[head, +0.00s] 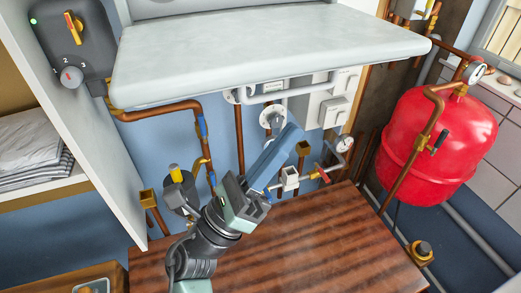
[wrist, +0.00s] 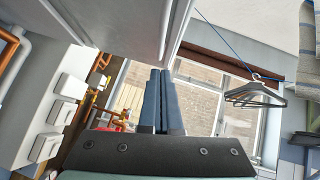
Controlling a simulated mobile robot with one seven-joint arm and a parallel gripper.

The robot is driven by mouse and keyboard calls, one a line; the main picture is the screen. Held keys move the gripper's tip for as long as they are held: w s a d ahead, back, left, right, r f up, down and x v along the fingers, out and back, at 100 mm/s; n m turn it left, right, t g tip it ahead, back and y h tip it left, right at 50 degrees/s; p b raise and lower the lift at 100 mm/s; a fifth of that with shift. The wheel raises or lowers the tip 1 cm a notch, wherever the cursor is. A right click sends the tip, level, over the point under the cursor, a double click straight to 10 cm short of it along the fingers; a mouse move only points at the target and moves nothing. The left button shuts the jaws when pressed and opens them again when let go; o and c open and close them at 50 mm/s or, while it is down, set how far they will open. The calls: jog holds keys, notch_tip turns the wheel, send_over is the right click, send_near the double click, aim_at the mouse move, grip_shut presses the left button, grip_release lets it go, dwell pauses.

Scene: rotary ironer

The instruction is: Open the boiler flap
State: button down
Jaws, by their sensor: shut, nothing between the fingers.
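I cannot make out for certain which part is the boiler flap in either view. My gripper (head: 288,132) is shut and empty in the head view. Its long blue fingers point up and to the right, below the pale board (head: 265,55) and in front of the pipework on the blue wall. In the wrist view, the fingers (wrist: 166,72) lie side by side. They point toward a window, beside the edge of a large pale grey surface (wrist: 110,20). The fingers hide part of the pipes behind them.
A grey control box (head: 72,42) with a yellow-orange switch hangs at upper left. A red tank (head: 437,140) stands at right. Copper pipes (head: 160,111) and valves crowd the wall. A brown wooden top (head: 300,250) lies below, largely clear. Hangers (wrist: 255,97) hang from a blue line.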

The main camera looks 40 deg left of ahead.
aim_at(268, 52)
jog(key=shift+w+a+r+p, duration=0.1)
jog(key=shift+a+r+p, duration=0.2)
jog(key=shift+r, duration=0.5)
jog(key=shift+a+r+p, duration=0.15)
jog(key=shift+r+p, duration=0.2)
jog(key=shift+r, duration=0.45)
jog(key=shift+r, duration=0.1)
jog(key=r+n+p, duration=0.1)
jog(key=r+y+p, duration=0.1)
jog(key=p, duration=0.1)
jog(key=d+r+n+y+p, duration=0.1)
jog(key=shift+s+r+n+p, duration=0.3)
jog(key=shift+r+p, duration=0.05)
jog(key=shift+p, duration=0.05)
jog(key=shift+f, duration=0.15)
